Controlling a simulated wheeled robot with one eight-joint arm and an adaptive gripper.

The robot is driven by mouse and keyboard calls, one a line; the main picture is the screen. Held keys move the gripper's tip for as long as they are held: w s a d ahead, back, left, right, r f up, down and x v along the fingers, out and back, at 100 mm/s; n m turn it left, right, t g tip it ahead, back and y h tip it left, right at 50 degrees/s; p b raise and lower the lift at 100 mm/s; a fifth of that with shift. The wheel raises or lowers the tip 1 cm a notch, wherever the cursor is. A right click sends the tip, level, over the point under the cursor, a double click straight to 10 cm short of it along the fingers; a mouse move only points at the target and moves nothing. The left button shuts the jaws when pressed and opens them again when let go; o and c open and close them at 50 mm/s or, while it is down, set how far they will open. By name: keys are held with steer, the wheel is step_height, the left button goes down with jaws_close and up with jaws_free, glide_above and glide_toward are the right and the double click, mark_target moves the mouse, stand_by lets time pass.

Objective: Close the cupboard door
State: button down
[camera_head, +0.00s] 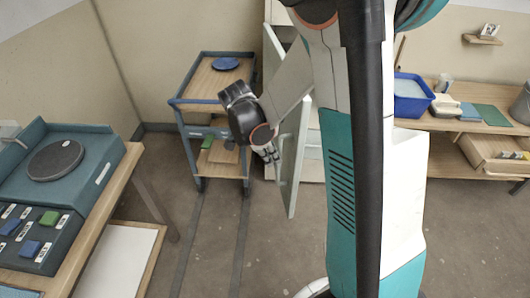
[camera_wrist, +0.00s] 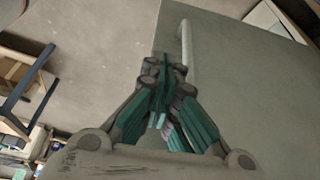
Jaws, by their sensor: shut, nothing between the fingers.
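The cupboard door (camera_head: 296,150) is a pale green upright panel, standing open and seen nearly edge-on in the head view. In the wrist view the door (camera_wrist: 250,85) fills the right side as a flat grey-green face. Its pale bar handle (camera_wrist: 187,48) runs upward just beyond the fingertips. The pale cupboard (camera_head: 312,148) behind the door is mostly hidden by my arm. My gripper (camera_head: 270,155) is beside the door's left face. Its fingers (camera_wrist: 163,72) are shut and empty, close to the handle; whether they touch the handle or door I cannot tell.
A blue-framed trolley (camera_head: 208,101) stands left of the door, carrying a blue disc (camera_head: 226,63). A workbench (camera_head: 92,225) is at the front left. A bench (camera_head: 470,124) with a blue tub (camera_head: 411,100) is at the right. The floor (camera_head: 240,235) before the door is clear.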

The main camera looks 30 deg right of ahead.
steer(key=shift+s+d+r+b, duration=0.1)
steer(key=shift+s+d, duration=0.15)
steer(key=shift+d, duration=0.3)
steer(key=shift+s+d+b, duration=0.1)
steer(key=shift+s+d, duration=0.1)
steer(key=shift+d, duration=0.4)
steer(key=shift+s+d+r+b, duration=0.1)
steer(key=shift+s+d, duration=0.15)
steer(key=shift+d, duration=0.3)
